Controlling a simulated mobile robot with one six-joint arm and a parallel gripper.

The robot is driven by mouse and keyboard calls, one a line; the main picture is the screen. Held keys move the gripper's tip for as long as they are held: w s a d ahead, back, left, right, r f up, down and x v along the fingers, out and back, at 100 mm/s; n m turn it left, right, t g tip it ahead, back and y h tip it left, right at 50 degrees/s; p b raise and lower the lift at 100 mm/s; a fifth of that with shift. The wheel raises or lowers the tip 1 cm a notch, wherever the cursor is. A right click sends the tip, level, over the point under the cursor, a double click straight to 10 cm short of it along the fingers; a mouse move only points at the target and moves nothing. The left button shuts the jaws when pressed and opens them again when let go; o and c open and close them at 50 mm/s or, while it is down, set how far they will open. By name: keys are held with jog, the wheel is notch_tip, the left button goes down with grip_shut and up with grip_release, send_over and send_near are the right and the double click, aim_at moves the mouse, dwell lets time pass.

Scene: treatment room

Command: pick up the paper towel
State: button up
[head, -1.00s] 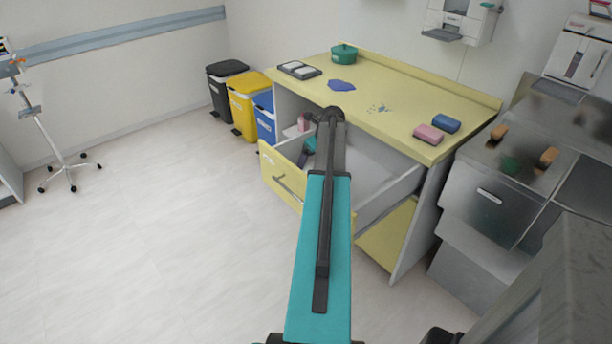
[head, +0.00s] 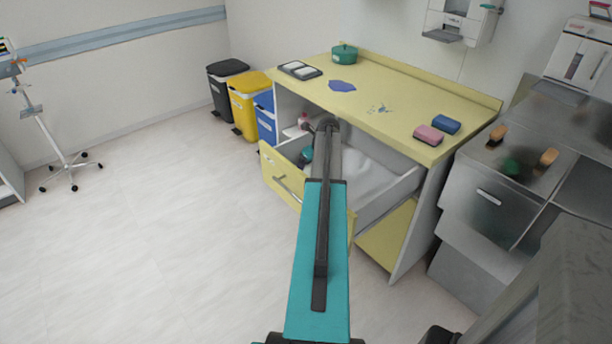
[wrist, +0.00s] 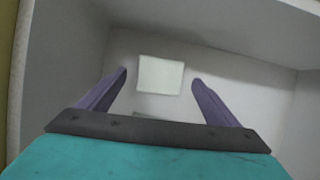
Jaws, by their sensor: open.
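A pale, slightly greenish flat square, which looks like the paper towel (wrist: 161,75), lies on the floor of the open drawer (wrist: 225,90) in the wrist view. My gripper (wrist: 158,77) is open with its purple fingers on either side of the square in the picture. No contact shows, and I cannot tell the height left between them. In the head view the yellow-fronted drawer (head: 276,179) is pulled out, and my arm hides the square and most of my gripper.
The drawer's walls enclose my gripper. A white dispenser (head: 455,22) hangs on the wall.

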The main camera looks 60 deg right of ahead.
jog(key=shift+x, duration=1.35)
jog(key=c, duration=1.1)
jog(key=shift+r, duration=0.2)
jog(key=shift+r+b, duration=0.5)
jog(key=shift+r, duration=4.35)
